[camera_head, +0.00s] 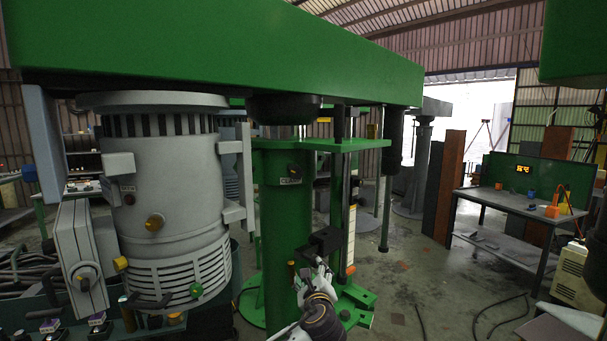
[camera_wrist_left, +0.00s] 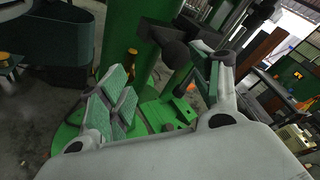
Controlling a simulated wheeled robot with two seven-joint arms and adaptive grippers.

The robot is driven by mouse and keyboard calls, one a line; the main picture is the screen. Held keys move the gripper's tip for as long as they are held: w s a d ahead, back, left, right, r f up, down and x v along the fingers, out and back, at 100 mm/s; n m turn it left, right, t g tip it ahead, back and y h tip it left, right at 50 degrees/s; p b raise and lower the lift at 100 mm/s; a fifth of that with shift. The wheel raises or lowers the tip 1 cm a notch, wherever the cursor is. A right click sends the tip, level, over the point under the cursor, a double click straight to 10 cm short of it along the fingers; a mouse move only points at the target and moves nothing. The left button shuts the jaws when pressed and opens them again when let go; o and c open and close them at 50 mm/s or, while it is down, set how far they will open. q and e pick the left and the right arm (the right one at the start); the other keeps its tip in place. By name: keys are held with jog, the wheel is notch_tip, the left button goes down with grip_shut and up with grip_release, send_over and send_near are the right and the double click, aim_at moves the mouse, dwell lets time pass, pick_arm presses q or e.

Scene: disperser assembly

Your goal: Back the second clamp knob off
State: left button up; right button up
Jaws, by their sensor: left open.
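My left gripper (camera_head: 318,280) is near the base of the green column (camera_head: 285,215). In the left wrist view its fingers (camera_wrist_left: 160,92) are spread wide, with green pads and nothing between them. A black clamp block (camera_head: 325,238) sits just above the gripper in the head view. In the left wrist view a dark rounded knob (camera_wrist_left: 175,54) shows beyond the fingers, apart from them. I cannot tell which of these parts is the second clamp knob. My right gripper is in neither view.
A grey motor housing (camera_head: 165,190) hangs at left under the green beam (camera_head: 220,50). The green base plate (camera_wrist_left: 165,115) lies below the fingers. A workbench (camera_head: 515,205) stands at right. Open floor lies between, with loose cables (camera_head: 500,305).

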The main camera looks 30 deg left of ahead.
pick_arm(q)
notch_tip(320, 180, up, 10)
jog(key=w+a+f+m+t+y, duration=0.1)
jog(key=w+a+m+t+y, duration=0.1)
jog(key=m, duration=0.1)
jog(key=m+t+y, duration=0.1)
jog(key=m+y, duration=0.2)
jog(key=y, duration=0.1)
send_near(297, 175)
jog(key=v, duration=0.2)
jog(key=shift+s+f+m, duration=0.15)
jog(key=shift+f+m, duration=0.1)
jog(key=shift+m, duration=0.05)
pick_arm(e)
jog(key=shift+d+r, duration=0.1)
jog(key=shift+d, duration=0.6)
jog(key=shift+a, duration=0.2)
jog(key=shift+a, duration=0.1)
pick_arm(q)
jog(key=p+x, duration=0.1)
jog(key=x, duration=0.4)
jog(key=p+x, duration=0.2)
jog(key=x, duration=0.4)
jog(key=shift+d+r, duration=0.1)
jog(key=shift+r, duration=0.15)
jog(key=shift+p+x, duration=0.35)
jog(key=shift+x, duration=0.8)
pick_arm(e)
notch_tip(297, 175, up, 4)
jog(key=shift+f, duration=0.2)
